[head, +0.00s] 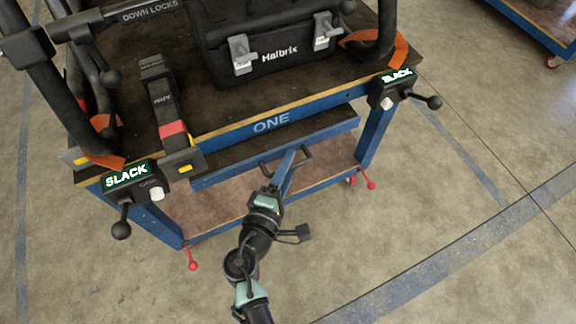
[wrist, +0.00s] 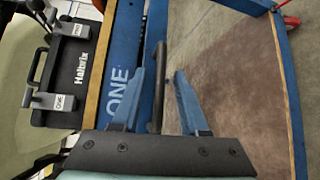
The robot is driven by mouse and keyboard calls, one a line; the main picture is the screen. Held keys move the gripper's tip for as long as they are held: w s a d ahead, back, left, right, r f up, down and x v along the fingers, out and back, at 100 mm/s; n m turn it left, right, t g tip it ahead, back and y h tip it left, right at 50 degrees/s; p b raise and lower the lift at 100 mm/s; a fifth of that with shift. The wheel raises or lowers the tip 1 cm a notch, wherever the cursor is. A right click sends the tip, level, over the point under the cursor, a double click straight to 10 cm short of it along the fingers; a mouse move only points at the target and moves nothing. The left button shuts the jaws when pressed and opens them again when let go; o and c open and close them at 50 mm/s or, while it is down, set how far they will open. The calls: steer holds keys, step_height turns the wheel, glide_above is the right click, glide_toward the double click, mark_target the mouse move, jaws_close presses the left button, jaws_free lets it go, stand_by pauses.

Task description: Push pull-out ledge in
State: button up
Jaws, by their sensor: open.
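The pull-out ledge (head: 330,129) sticks out from under the blue front rail marked ONE, with a dark top and a blue front edge. Its front edge also shows as a blue strip in the wrist view (wrist: 156,18). A dark bar handle (head: 270,170) is on the ledge's front. My gripper (head: 293,154) is at this handle. In the wrist view my gripper (wrist: 160,73) is open, and the handle bar (wrist: 157,100) lies between its two blue fingers in the picture. I cannot tell whether they touch it. The fingers hide part of the handle in the head view.
A black Halbrix case (head: 270,60) sits on the workbench top (head: 215,120). Two SLACK boxes with lever knobs (head: 128,177) (head: 397,78) are at the front corners. A lower shelf (head: 205,207) lies beneath the ledge. The floor to the right is clear.

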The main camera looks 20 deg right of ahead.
jaws_close()
stand_by(1.4)
